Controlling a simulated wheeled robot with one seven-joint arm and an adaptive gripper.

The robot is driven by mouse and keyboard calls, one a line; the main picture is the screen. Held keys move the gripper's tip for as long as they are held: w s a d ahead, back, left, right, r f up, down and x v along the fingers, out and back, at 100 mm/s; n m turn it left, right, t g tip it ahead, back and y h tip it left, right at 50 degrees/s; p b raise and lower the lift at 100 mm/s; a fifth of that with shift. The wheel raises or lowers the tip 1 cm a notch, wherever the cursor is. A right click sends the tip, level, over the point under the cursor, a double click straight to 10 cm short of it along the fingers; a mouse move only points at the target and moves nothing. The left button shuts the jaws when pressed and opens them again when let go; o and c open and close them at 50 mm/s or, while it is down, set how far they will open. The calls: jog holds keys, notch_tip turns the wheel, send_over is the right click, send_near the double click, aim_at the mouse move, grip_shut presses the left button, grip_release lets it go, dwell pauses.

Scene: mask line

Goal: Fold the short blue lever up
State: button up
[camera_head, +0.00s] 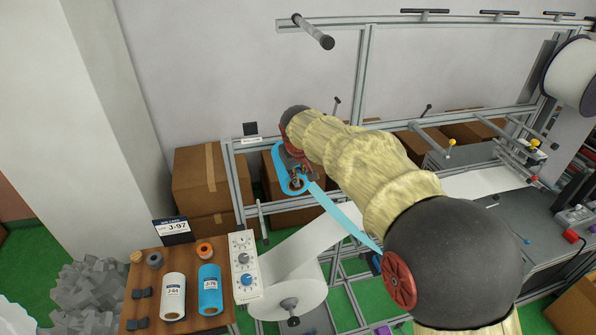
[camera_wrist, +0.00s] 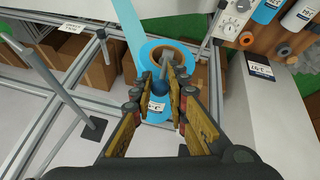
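My gripper (camera_wrist: 165,78) reaches over a light blue roll with a brown core (camera_wrist: 150,50). Its fingers are apart, with a gap between the tips. A small dark blue rounded piece (camera_wrist: 157,88) shows in that gap, close to the left finger. It may be the short blue lever, but its shape is partly hidden by the fingers, and I cannot tell whether they touch it. In the head view my gripper (camera_head: 294,168) is at the blue roll (camera_head: 279,153), at the left end of the frame, and my arm covers much of the machine.
A blue strip (camera_head: 345,215) runs from the roll down to the right. A large white roll (camera_head: 295,285) and a control panel with knobs (camera_head: 244,262) stand in front. Metal frame bars (camera_head: 238,175) and cardboard boxes (camera_head: 200,180) are beside and behind. A wooden board (camera_head: 150,262) holds spare rolls.

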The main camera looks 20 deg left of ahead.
jog(key=shift+o, duration=1.4)
jog(key=shift+w+f, duration=0.1)
jog(key=shift+o, duration=0.9)
jog(key=v, duration=1.2)
jog(key=shift+a, duration=0.1)
